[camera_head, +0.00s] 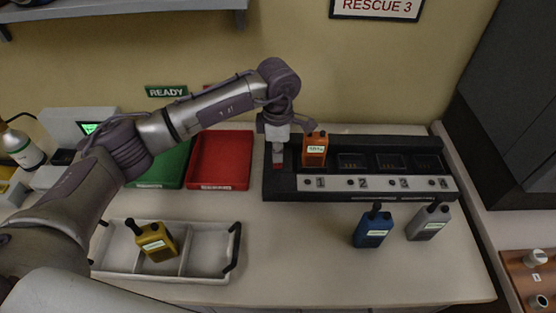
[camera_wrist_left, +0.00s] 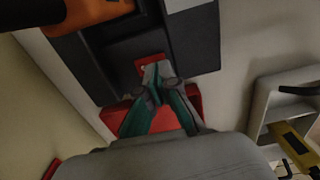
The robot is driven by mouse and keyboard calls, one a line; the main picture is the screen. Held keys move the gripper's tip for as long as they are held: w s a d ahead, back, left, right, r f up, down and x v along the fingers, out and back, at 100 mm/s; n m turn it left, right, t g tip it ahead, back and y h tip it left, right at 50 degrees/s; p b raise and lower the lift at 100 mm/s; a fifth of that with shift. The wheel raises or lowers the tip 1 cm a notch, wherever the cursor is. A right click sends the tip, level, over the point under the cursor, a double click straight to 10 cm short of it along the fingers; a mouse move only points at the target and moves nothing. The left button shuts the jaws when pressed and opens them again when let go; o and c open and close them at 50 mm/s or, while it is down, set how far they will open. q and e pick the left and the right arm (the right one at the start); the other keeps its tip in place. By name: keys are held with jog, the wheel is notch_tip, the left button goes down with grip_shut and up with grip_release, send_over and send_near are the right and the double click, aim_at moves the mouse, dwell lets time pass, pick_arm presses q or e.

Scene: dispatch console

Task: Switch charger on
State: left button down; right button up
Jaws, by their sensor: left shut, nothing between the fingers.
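The charger (camera_head: 376,194) is a long black dock on the counter with numbered bays along its front strip. An orange radio (camera_head: 314,150) stands in bay 1; part of it shows in the left wrist view (camera_wrist_left: 98,12). A red switch (camera_head: 278,167) sits at the charger's left end; its red edge shows in the wrist view (camera_wrist_left: 140,65). My left gripper (camera_head: 278,152) points down over this switch. In the wrist view its shut, empty fingertips (camera_wrist_left: 157,76) overlap the switch. I cannot tell whether they press it or which way it is set. My right gripper is out of view.
A blue radio (camera_head: 373,228) and a grey radio (camera_head: 428,222) stand in front of the charger. A red tray (camera_head: 221,160) lies left of it, beside a green tray (camera_head: 172,166). A yellow radio (camera_head: 157,241) stands in a divided white tray (camera_head: 208,270). The middle front counter is clear.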

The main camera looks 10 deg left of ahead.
aim_at(278, 165)
pick_arm(q)
jog(key=shift+f+b, duration=1.05)
jog(key=shift+f, duration=0.1)
dwell(0.6)
jog(key=shift+r+p, duration=1.55)
jog(key=shift+r, duration=2)
